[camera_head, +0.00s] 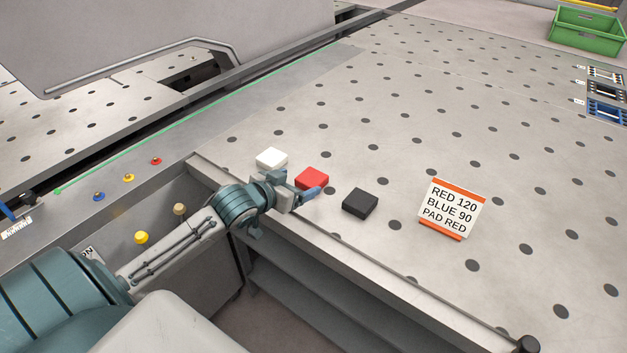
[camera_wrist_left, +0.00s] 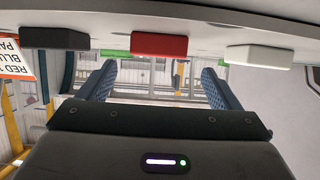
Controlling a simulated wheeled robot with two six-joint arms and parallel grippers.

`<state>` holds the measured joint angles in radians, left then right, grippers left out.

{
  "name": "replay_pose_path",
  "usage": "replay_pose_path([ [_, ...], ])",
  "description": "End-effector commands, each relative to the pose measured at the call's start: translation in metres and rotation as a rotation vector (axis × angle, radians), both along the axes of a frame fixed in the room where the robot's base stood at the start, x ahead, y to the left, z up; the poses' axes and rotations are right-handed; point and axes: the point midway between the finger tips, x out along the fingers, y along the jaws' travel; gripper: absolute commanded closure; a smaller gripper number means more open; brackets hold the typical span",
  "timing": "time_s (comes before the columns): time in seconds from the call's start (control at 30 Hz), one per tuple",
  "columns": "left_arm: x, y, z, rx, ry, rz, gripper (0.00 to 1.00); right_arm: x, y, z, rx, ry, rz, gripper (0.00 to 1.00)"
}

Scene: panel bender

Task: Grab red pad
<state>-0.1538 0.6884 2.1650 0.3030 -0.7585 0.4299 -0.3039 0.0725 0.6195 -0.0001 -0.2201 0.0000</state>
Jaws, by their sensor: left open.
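The red pad (camera_head: 312,179) lies on the perforated table between a white pad (camera_head: 271,158) and a black pad (camera_head: 360,203). My left gripper (camera_head: 305,192) is at the near edge of the red pad and hides part of it. In the left wrist view the gripper's two blue fingers (camera_wrist_left: 160,85) are spread with nothing between them. The red pad (camera_wrist_left: 159,45) shows there just beyond the fingertips, roughly centred on the gap. Whether a finger touches it I cannot tell. My right gripper is in neither view.
A sign (camera_head: 452,209) reading "RED 120 BLUE 90 PAD RED" stands right of the black pad. Coloured buttons (camera_head: 128,178) sit on the ledge at left. A green crate (camera_head: 588,30) is far right. The table behind the pads is clear.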

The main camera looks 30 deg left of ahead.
Motion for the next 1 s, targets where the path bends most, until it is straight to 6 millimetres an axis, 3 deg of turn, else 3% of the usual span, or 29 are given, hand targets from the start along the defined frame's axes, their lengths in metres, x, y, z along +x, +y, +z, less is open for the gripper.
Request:
replay_pose_path([
  [0.27, 0.013, -0.002, -0.005, -0.002, -0.001, 0.000, 0.15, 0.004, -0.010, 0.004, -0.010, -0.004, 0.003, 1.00],
  [0.63, 0.050, -0.007, -0.024, -0.002, 0.000, 0.000, 0.15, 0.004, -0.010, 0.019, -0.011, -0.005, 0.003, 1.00],
  [0.93, 0.054, -0.007, -0.028, 0.001, 0.000, -0.001, 0.15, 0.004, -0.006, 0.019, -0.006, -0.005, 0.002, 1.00],
  [1.0, 0.054, -0.007, -0.028, 0.001, 0.000, -0.001, 0.26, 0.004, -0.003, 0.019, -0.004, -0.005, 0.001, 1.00],
])
